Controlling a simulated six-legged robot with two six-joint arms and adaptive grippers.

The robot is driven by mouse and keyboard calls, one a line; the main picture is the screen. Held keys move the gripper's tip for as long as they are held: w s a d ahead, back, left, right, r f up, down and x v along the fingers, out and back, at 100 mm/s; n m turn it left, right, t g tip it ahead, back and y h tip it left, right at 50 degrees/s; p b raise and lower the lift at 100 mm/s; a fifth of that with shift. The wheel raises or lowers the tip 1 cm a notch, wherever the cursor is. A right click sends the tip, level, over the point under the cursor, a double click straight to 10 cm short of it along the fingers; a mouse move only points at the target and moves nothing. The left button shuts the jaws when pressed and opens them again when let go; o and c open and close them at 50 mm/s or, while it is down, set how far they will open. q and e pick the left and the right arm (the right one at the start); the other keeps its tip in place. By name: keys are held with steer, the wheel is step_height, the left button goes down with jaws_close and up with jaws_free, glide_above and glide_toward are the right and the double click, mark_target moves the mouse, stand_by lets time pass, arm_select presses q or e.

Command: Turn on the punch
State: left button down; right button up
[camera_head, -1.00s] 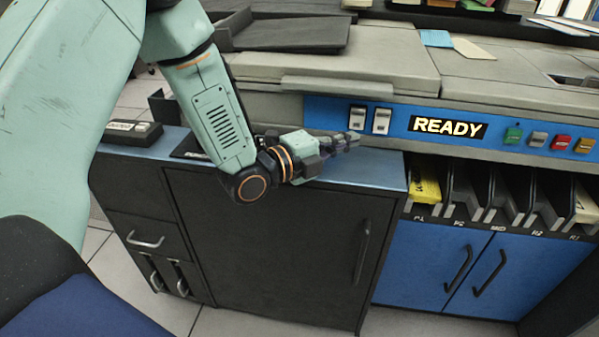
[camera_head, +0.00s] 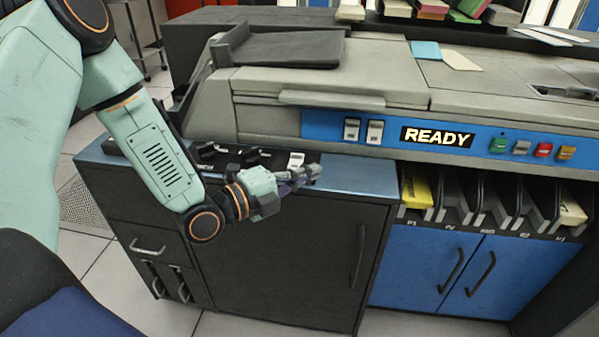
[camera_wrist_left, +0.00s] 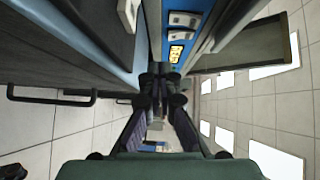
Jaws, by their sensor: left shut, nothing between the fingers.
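The card punch (camera_head: 480,85) is a grey machine with a blue front panel (camera_head: 318,124). The panel carries two white rocker switches (camera_head: 351,129) and a lit READY sign (camera_head: 437,137). Farther right are green, grey, red and yellow buttons (camera_head: 521,148). My left gripper (camera_head: 314,172) is shut and empty, in front of and below the switches, apart from the panel. In the left wrist view, its fingers (camera_wrist_left: 161,88) meet, with the switches (camera_wrist_left: 183,20) and READY sign (camera_wrist_left: 176,53) above them. My right gripper is not in view.
A blue-grey ledge (camera_head: 350,180) runs under the panel above a dark cabinet (camera_head: 290,255). Small dark controls and a white piece (camera_head: 296,160) lie behind my gripper. Card stackers (camera_head: 480,200) stand at right above blue doors (camera_head: 470,275).

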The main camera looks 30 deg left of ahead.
arm_select(q)
steer(key=shift+v, duration=0.9)
steer(key=shift+s+d, duration=0.1)
steer(key=shift+d, duration=0.05)
steer(key=shift+f, duration=0.1)
